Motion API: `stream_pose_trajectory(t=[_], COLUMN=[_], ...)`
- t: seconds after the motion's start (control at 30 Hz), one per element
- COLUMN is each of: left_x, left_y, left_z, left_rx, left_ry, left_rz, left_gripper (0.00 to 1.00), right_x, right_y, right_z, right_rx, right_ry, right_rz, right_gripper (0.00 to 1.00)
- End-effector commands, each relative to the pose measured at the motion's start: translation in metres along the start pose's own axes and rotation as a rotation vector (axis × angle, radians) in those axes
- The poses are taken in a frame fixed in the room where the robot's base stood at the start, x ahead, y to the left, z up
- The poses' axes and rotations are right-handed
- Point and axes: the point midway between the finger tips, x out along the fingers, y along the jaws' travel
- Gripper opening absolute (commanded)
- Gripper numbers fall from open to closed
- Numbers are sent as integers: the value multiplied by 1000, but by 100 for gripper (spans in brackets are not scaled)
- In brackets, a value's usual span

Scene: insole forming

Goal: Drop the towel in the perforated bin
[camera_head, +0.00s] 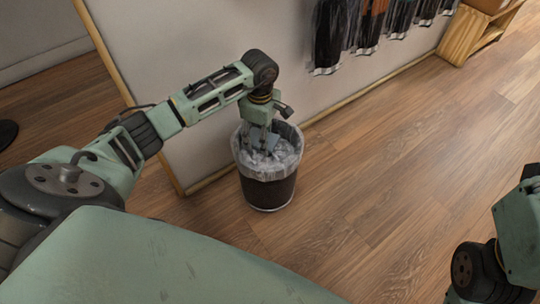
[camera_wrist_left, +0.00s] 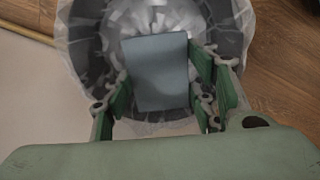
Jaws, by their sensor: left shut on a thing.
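The bin (camera_head: 268,192) is dark and round with a clear liner folded over its rim, and stands on the floor by the wall panel. The left wrist view shows the liner (camera_wrist_left: 243,22) around its mouth. My left gripper (camera_head: 263,146) points down into the mouth of the bin. It is shut on the towel (camera_wrist_left: 158,72), a flat blue-grey rectangle between its green fingers, above the crumpled pale contents. The towel is small and partly hidden by the fingers in the head view. My right gripper is out of view; only part of that arm shows at the right edge.
A pale wall panel (camera_head: 200,50) with wooden edging stands right behind the bin. Dark items in clear bags (camera_head: 335,35) hang on it. A wooden shelf unit (camera_head: 465,35) is at the top right. The wooden floor (camera_head: 400,160) right of the bin is clear.

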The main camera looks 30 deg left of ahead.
Motion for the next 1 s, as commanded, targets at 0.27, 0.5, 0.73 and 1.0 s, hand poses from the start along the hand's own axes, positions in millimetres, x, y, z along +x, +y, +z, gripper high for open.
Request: stream_pose_trajectory(t=[0.27, 0.5, 0.73, 1.0], left_x=[0, 0, -10, -64], left_y=[0, 0, 1, 1], left_z=[0, 0, 0, 0], left_rx=[1, 1, 2, 2], left_ry=[0, 0, -1, 1], left_rz=[0, 0, 4, 6], left_gripper=[72, 74, 74, 74], right_x=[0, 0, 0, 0], right_y=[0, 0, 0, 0], right_z=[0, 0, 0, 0], right_rx=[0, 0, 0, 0], right_ry=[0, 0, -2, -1], right_rz=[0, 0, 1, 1], right_gripper=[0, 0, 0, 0])
